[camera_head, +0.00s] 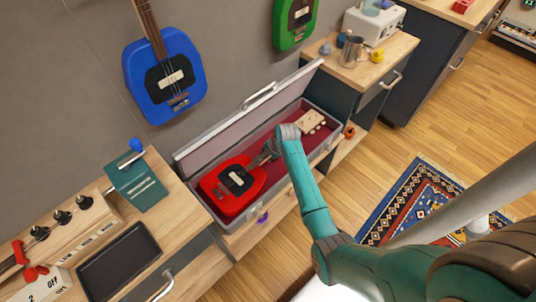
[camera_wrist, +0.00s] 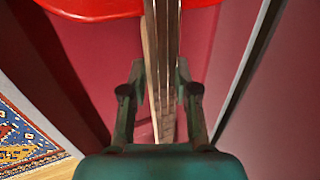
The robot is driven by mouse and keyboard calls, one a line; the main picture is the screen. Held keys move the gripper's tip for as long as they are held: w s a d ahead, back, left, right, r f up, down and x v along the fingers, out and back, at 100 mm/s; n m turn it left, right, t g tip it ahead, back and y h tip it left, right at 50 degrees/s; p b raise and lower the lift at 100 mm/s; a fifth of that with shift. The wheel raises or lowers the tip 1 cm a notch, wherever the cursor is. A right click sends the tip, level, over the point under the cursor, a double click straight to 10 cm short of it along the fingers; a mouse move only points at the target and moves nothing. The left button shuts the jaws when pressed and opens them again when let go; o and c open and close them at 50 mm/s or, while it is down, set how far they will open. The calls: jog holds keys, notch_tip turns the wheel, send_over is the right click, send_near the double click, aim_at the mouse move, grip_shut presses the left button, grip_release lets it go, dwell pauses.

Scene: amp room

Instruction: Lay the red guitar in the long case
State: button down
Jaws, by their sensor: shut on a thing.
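The red guitar (camera_head: 233,184) is in the long case (camera_head: 228,222), its body at the case's left end and its pale headstock (camera_head: 311,122) towards the right end. The case is open, with its lid (camera_head: 240,116) raised against the wall side and a dark red lining. My gripper (camera_head: 270,150) is over the middle of the case, shut on the guitar's neck. In the wrist view my gripper's fingers (camera_wrist: 160,95) stand on both sides of the neck (camera_wrist: 163,50), with the red body edge (camera_wrist: 95,8) at the top. I cannot tell whether the guitar rests fully on the lining.
A blue guitar (camera_head: 165,75) and a green guitar (camera_head: 294,22) hang on the wall. A metal cup (camera_head: 351,50) stands on the right cabinet. A black tray (camera_head: 118,262) lies on the left cabinet. A patterned rug (camera_head: 420,205) covers part of the floor.

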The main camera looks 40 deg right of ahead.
jog(key=shift+w+f, duration=0.1)
jog(key=shift+f, duration=1.05)
dwell(0.6)
jog(key=c, duration=0.8)
grip_release()
jog(key=shift+s+f, duration=0.2)
jog(key=v, duration=1.2)
jog(key=shift+r, duration=0.1)
